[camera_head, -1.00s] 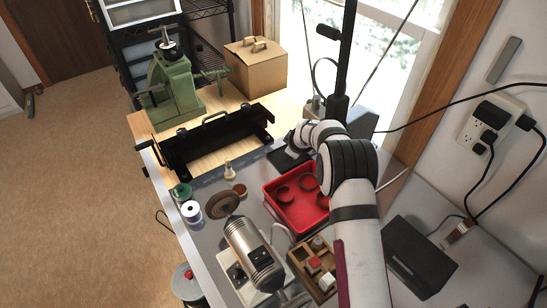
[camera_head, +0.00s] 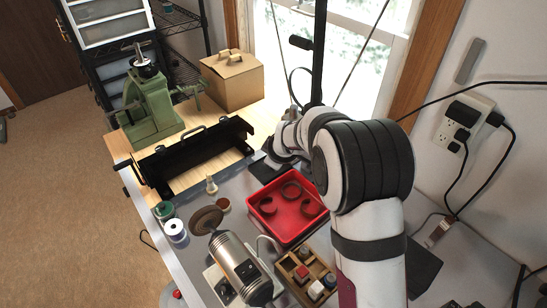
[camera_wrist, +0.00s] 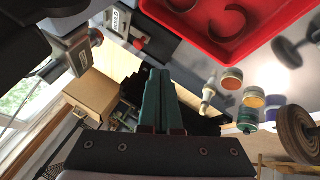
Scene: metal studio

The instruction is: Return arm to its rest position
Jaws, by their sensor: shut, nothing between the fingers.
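My arm rises at the right of the head view, its elbow bent and its forearm reaching away toward the window side. My gripper shows in the wrist view (camera_wrist: 160,98), with its two teal-and-dark fingers together and nothing between them. In the head view the fingers are not clear; the wrist end (camera_head: 286,143) is beyond the red tray (camera_head: 258,214). The tray holds several dark red rings and is apart from the fingers in the wrist view.
A black open frame (camera_head: 232,132) and green press (camera_head: 150,110) stand at the back left, beside a cardboard box (camera_head: 232,82). Wall cables hang at right.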

